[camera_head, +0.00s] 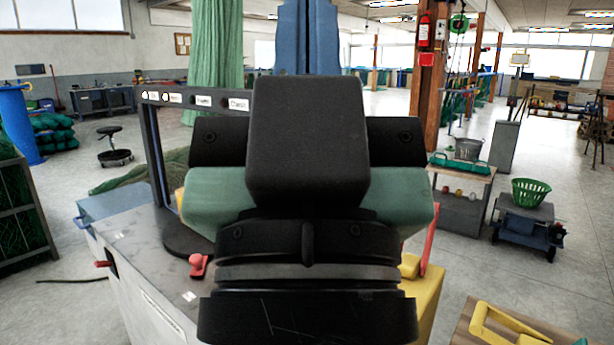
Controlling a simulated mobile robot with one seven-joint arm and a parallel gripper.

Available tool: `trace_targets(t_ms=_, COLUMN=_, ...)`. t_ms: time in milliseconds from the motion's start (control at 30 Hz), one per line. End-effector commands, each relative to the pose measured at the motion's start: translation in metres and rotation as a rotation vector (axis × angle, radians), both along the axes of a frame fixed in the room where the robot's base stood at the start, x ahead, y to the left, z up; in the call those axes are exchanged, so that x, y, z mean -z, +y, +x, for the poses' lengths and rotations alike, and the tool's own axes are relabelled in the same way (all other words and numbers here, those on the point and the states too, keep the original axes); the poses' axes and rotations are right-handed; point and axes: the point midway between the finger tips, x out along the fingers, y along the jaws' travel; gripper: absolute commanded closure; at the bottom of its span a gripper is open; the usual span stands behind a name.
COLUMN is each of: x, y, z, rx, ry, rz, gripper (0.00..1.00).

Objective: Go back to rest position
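My gripper (308,140) fills the middle of the head view, seen from behind as a black body above my black wrist. Its fingertips are hidden behind this body, so I cannot see whether they are open or shut, or whether they hold anything. A grey-green surface (215,200) shows on both sides of it; I cannot tell what it belongs to. Below and behind the gripper is a grey-topped machine or bench (140,240) with a dark upright frame bearing white labels.
A red knob (198,264) sits on the bench top near my wrist. A yellow part (425,290) stands at its right. A wooden surface with a yellow frame (510,330) is at the lower right. A cart with a green basket (531,192) stands right, with open floor around it.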

Motion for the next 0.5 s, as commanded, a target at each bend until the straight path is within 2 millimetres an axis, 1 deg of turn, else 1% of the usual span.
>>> trace_targets(t_ms=33, x=-0.034, y=0.000, z=0.000, rx=0.000, ry=0.001, rz=0.000, gripper=1.00)
trace_targets(t_ms=300, x=-0.117, y=0.001, z=0.001, rx=-0.001, ry=0.002, rz=0.000, gripper=1.00)
trace_targets(t_ms=400, x=-0.145, y=0.001, z=0.001, rx=-0.001, ry=0.002, rz=0.000, gripper=1.00)
trace_targets(t_ms=500, x=-0.166, y=0.001, z=0.001, rx=-0.001, ry=0.002, rz=0.000, gripper=1.00)
